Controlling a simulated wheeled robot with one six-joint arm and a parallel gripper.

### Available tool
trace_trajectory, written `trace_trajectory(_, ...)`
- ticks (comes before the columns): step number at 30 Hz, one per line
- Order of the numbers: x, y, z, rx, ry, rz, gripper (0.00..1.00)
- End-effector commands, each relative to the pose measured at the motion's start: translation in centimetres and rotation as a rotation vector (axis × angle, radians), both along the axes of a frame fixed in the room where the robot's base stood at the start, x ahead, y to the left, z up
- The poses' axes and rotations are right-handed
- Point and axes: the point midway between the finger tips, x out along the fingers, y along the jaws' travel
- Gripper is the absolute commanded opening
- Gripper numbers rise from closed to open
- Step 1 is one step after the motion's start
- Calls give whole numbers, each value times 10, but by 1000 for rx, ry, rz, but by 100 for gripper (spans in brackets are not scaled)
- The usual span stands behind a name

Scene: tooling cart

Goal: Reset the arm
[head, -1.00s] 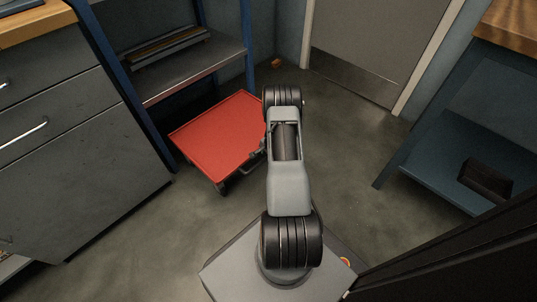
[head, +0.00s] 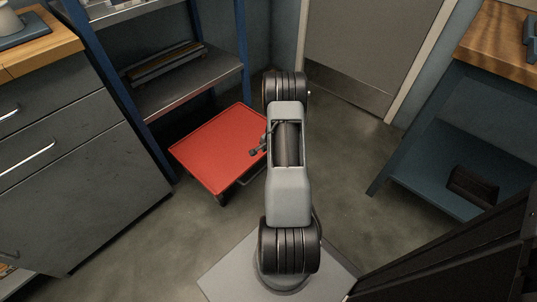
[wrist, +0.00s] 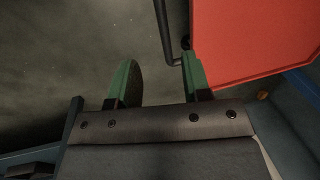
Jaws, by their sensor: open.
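My gripper (wrist: 160,82) shows in the wrist view with its two green fingers apart and nothing between them. Bare floor lies beyond the fingers. My arm (head: 288,190) stands up in the middle of the head view; I cannot make out the gripper there. The red-topped tooling cart (head: 218,146) stands on the floor left of my arm, its right edge partly hidden by the arm. Its red top (wrist: 255,40) fills the upper right of the wrist view, close to the right finger; whether they touch I cannot tell.
A dark bar (wrist: 166,35) runs beside the cart's top. A blue-framed shelf (head: 185,92) stands behind the cart, a grey drawer cabinet (head: 80,165) at left. A wood-topped blue bench (head: 440,150) stands at right, a door (head: 370,50) at back. Floor between cart and bench is clear.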

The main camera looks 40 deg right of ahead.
Motion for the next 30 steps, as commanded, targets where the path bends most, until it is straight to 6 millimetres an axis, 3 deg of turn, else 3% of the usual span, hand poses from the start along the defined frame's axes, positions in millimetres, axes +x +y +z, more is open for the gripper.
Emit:
trace_trajectory(4, -1, 0, 8, -1, 0, 0, 44)
trace_trajectory(23, -1, 0, 9, -1, -1, 1, 44)
trace_trajectory(26, 2, 3, 24, -6, -5, 20, 44)
trace_trajectory(29, 11, 14, 62, -18, -15, 81, 44)
trace_trajectory(30, 16, 22, 85, -24, -20, 117, 44)
